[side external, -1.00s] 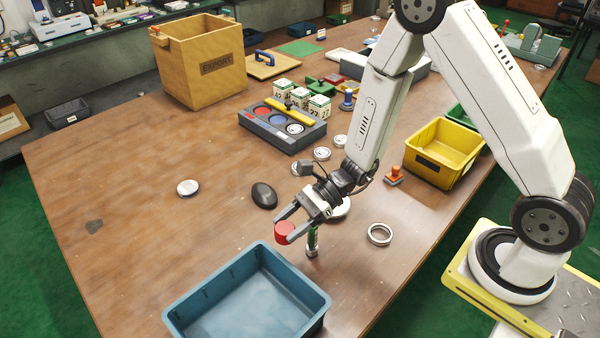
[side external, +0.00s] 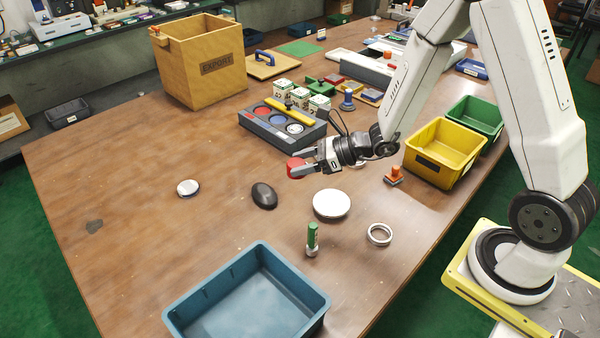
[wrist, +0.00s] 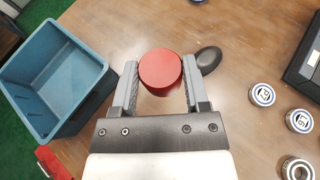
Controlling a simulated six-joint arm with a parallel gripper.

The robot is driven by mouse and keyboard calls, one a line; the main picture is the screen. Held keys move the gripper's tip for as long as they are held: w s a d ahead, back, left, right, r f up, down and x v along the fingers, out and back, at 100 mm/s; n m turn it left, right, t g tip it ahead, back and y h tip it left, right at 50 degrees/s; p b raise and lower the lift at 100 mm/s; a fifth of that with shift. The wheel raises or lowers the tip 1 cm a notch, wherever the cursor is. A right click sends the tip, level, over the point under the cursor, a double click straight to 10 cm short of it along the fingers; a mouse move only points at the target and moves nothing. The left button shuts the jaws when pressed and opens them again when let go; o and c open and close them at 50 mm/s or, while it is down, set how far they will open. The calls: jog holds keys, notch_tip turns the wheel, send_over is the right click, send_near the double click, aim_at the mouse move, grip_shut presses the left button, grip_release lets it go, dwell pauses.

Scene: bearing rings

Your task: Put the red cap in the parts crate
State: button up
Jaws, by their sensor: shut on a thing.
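My gripper (side external: 303,168) is shut on the red cap (side external: 295,166), held above the table between the grey block with coloured discs and the black oval. In the wrist view the round red top of the cap (wrist: 160,68) shows between the two fingers (wrist: 160,75). A large open blue crate (side external: 190,312) stands at the front of the table, apart from the gripper; it also shows at the left of the wrist view (wrist: 98,85). Its visible inside looks empty. No label reading parts shows on it.
Yellow (side external: 430,169) and green bins (side external: 485,112) stand right, a wooden EXPORT box (side external: 215,85) at the back.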

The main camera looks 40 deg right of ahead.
jog(key=w+d+r+m+t+h, duration=0.1)
jog(key=d+r+m+t+h, duration=0.15)
jog(key=d, duration=0.25)
jog(key=s+a+f+n+g+y, duration=0.3)
jog(key=s+a+f+n+g, duration=0.1)
jog(key=a, duration=0.3)
jog(key=s+a+f+n+g+y, duration=0.4)
jog(key=a+n+g, duration=0.1)
jog(key=a, duration=0.3)
jog(key=shift+a+n+g, duration=0.25)
jog(key=shift+n+g, duration=0.1)
jog(key=shift+g, duration=0.1)
jog(key=shift+w, duration=0.15)
jog(key=w+a+f, duration=0.1)
jog(key=w+f, duration=0.1)
jog(key=w, duration=0.1)
jog(key=w+a+f, duration=0.1)
jog(key=w+f, duration=0.2)
jog(key=w, duration=0.1)
jog(key=w+a+f, duration=0.1)
jog(key=w+f, duration=0.2)
jog(key=w, duration=0.1)
jog(key=shift+w+a, duration=0.25)
jog(key=shift+a, duration=0.1)
jog(key=shift+w+a+f, duration=0.1)
jog(key=shift+w+f, duration=0.2)
jog(key=shift+f, duration=0.05)
